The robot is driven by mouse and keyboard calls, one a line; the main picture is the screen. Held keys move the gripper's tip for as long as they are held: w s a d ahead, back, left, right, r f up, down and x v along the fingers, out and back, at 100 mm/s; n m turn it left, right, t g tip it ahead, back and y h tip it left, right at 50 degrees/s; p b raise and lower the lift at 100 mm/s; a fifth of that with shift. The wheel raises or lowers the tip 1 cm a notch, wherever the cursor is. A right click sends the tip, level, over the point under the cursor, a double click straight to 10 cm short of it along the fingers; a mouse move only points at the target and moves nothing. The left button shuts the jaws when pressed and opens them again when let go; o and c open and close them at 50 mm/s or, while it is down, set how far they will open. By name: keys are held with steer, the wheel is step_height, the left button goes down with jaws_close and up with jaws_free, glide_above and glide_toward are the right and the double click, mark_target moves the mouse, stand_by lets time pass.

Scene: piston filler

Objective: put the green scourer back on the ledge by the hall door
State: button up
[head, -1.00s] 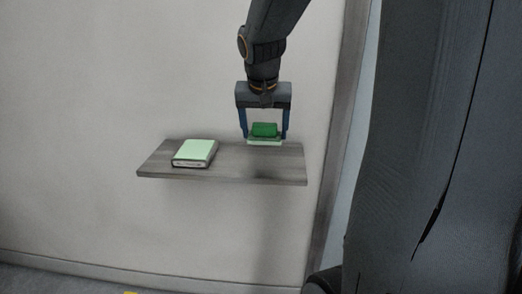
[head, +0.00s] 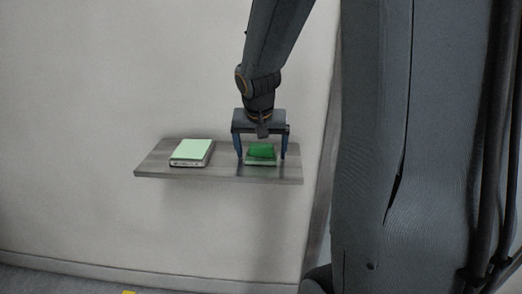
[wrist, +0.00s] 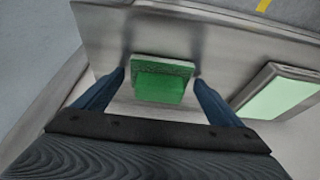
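The green scourer (head: 261,154), a dark green block on a paler pad, rests on the right part of the grey ledge (head: 220,171). In the wrist view the scourer (wrist: 160,84) lies between my two blue fingers. My gripper (head: 262,157) is down at the ledge around the scourer. Its fingers stand apart, with narrow gaps showing at the scourer's sides, so it looks open. The ledge (wrist: 112,30) also shows in the wrist view.
A pale-green-topped block like a book (head: 191,152) lies on the ledge left of the scourer, with bare ledge between. It is at the right in the wrist view (wrist: 278,95). A plain wall (head: 90,80) stands behind the ledge.

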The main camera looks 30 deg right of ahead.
stand_by(0.3)
steer(key=v, duration=1.2)
steer(key=shift+b, duration=0.45)
steer(key=shift+r, duration=0.1)
